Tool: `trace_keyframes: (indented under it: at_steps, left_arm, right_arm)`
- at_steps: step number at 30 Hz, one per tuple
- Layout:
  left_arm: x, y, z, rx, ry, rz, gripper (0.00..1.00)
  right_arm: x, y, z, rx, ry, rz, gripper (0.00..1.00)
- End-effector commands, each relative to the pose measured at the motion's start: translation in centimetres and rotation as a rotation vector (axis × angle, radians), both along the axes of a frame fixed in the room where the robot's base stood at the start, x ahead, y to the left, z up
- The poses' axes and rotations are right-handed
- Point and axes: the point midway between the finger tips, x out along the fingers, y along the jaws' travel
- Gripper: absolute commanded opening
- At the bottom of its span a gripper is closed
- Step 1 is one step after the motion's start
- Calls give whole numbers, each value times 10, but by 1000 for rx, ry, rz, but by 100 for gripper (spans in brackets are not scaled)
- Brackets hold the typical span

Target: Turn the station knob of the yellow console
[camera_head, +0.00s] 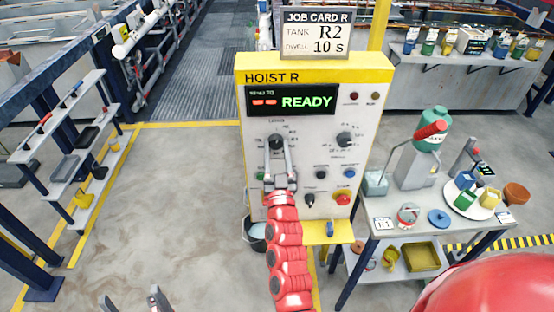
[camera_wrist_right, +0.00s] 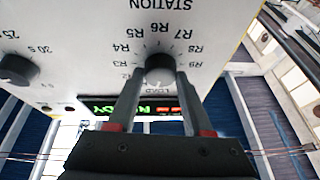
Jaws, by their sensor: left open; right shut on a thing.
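The yellow-topped console (camera_head: 315,76), labelled HOIST R, stands upright in the middle of the head view, its display (camera_head: 290,101) reading READY. The dark station knob (camera_head: 275,141) is at the left of its white panel. My right gripper (camera_head: 275,146) is shut on this knob. In the right wrist view, its two fingers flank the round knob (camera_wrist_right: 160,68), with STATION and R-number labels around it and LOAD at the display side. I cannot tell where the knob points. My left gripper (camera_head: 132,300) is open and empty at the bottom edge, away from the console.
A job card (camera_head: 315,33) above reads tank R2, dwell 10 s. A second knob (camera_head: 344,139) and a red stop button (camera_head: 343,197) share the panel. A cluttered side table (camera_head: 385,238) stands right; a shelf rack (camera_head: 70,150) stands left.

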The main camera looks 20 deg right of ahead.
Motion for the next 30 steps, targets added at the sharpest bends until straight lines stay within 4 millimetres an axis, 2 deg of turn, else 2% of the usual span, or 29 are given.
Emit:
trace_keyframes:
  at_steps: [1,9,21,30]
  left_arm:
    - [0,0,-16,0,0,0,89]
    - [0,0,-42,0,0,0,89]
    - [0,0,-61,0,0,0,89]
    - [0,0,-66,0,0,0,89]
  right_arm:
    - [0,0,-8,44,-14,-1,0]
    - [1,2,-6,293,-82,1,0]
    - [1,4,-2,607,-173,0,0]
    - [1,5,0,738,-211,0,0]
